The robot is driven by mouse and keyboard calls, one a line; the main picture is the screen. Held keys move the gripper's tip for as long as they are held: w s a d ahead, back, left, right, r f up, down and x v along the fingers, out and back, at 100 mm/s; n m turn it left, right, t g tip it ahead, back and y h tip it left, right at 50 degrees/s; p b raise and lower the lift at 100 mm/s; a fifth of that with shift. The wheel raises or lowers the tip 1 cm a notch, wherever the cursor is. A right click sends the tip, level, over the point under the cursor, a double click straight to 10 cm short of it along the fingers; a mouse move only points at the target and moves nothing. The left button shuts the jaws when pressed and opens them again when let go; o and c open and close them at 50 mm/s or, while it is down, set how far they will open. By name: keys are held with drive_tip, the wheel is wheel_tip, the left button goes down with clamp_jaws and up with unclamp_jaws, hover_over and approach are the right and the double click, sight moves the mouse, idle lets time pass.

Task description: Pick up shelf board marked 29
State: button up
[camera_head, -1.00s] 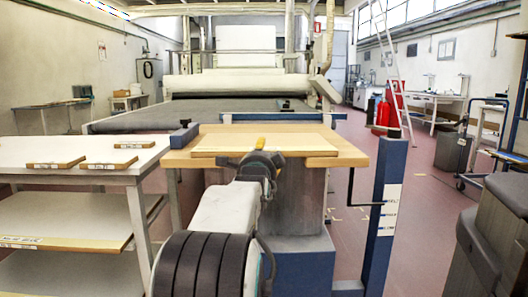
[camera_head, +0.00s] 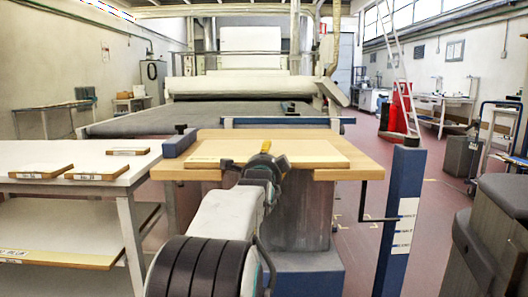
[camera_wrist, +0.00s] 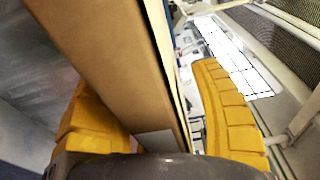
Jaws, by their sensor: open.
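A thin, wide pale wooden board (camera_head: 312,155) lies flat on a wooden worktop (camera_head: 366,171) ahead of me. A mark shows near its front left edge, too small to read, so I cannot tell whether it says 29. My gripper (camera_head: 264,149) is at the worktop's front edge, over the middle of the board in the picture. In the wrist view, my yellow fingers (camera_wrist: 165,105) are open on either side of a brown wooden edge with a pale label patch. I cannot tell whether they touch it, or whether that edge is the board or the worktop.
A white table (camera_head: 30,187) at left holds small labelled boards (camera_head: 97,172), with a lower shelf (camera_head: 60,235) beneath. A blue post (camera_head: 398,215) with a crank stands right of the worktop. A dark grey object (camera_head: 492,235) is at near right. Floor is open between them.

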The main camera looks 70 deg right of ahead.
drive_tip(key=shift+s+a, duration=0.1)
drive_tip(key=shift+c, duration=0.4)
clamp_jaws()
drive_tip(key=shift+r, duration=0.25)
